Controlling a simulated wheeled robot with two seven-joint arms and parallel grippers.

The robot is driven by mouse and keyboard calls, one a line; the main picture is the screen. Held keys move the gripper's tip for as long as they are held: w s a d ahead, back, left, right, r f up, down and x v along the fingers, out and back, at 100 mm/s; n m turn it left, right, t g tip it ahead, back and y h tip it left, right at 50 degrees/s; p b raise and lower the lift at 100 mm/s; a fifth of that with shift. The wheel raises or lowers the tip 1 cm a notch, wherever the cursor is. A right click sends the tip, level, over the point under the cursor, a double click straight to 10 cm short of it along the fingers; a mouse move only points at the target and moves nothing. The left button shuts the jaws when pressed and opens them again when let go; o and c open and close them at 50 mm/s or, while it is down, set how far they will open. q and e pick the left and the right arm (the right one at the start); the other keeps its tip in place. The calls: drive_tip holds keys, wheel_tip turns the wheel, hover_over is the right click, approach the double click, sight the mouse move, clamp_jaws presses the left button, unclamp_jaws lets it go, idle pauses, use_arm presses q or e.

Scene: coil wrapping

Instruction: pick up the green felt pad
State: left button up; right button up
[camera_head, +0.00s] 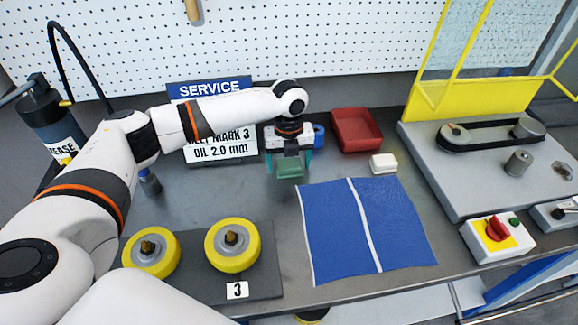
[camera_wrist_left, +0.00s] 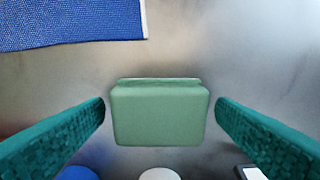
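The green felt pad (camera_head: 289,168) is a small pale green block on the grey table, left of the blue cloth's top corner. In the left wrist view the pad (camera_wrist_left: 158,113) sits in the middle, between the two teal fingers. My left gripper (camera_head: 290,160) is over the pad, pointing down. It is open, with a visible gap between each finger (camera_wrist_left: 160,122) and the pad's sides. My right gripper is not in view.
A blue cloth (camera_head: 325,225) with a white stripe lies right of the pad. A red tray (camera_head: 357,130) and a white block (camera_head: 383,163) are behind it. Two yellow rollers (camera_head: 232,246) stand in front left. A belt machine (camera_head: 460,185) is at right; a sign (camera_head: 220,148) stands behind the arm.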

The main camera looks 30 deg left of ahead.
sight(289, 163)
use_arm(q)
drive_tip(key=c, duration=0.9)
drive_tip(key=shift+o, duration=0.2)
drive_tip(key=shift+r, duration=0.15)
wheel_tip(289, 163, up, 10)
drive_tip(key=b, duration=0.1)
drive_tip(key=shift+o, duration=1)
drive_tip(key=shift+c, duration=0.6)
